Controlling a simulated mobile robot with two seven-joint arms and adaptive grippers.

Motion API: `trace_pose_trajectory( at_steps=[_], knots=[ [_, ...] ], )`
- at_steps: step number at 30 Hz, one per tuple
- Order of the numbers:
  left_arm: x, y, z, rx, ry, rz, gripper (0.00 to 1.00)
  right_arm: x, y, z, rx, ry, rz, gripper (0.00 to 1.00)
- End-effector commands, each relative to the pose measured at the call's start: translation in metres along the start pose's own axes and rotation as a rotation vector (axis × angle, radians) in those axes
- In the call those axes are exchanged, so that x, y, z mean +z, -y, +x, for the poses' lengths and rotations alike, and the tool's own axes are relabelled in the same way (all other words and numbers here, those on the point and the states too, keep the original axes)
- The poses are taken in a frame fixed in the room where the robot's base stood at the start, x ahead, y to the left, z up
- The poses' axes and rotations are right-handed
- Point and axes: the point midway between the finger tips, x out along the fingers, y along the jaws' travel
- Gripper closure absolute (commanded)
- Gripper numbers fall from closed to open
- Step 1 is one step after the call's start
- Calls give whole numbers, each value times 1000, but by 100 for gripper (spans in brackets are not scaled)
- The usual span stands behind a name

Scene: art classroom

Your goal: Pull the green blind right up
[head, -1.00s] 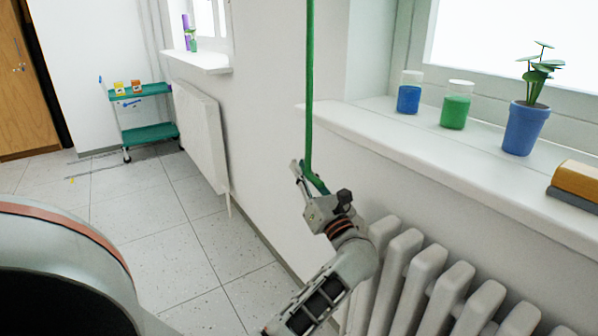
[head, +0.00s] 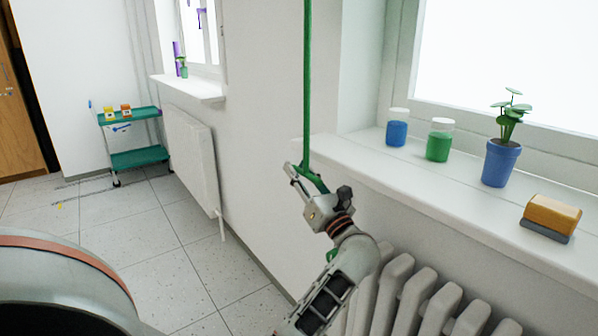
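A long green cord (head: 307,80) hangs straight down from the top edge of the head view, in front of the white wall beside the window. My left gripper (head: 308,178) is at its lower end, level with the window sill. The cord bends between the fingers, and the gripper looks shut on it. A small green piece (head: 332,254) shows below, partly hidden behind my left wrist. The blind itself is not in view; the visible part of the window (head: 510,60) is uncovered. My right gripper is not in view.
The sill (head: 400,180) holds a blue jar (head: 397,131), a green jar (head: 438,145), a potted plant (head: 501,162) and a yellow-brown block (head: 551,217). A ribbed radiator (head: 405,295) stands below, close to my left arm.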

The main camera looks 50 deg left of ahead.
Motion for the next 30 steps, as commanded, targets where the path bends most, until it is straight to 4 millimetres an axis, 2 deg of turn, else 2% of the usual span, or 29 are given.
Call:
trace_pose_trajectory(
  at_steps=[5, 8, 21, 25, 30],
  knots=[
    [1, 0, -1, 0, 0, -1, 72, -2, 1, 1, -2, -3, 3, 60],
    [0, 0, -9, -1, 1, 0, 72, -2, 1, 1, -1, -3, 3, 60],
    [0, 0, -92, -2, -2, -1, 72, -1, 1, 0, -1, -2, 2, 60],
    [0, 0, -109, -1, -1, 0, 72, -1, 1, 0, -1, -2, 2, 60],
    [0, 0, -119, 0, 0, 0, 72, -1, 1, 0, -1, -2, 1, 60]
  ],
)
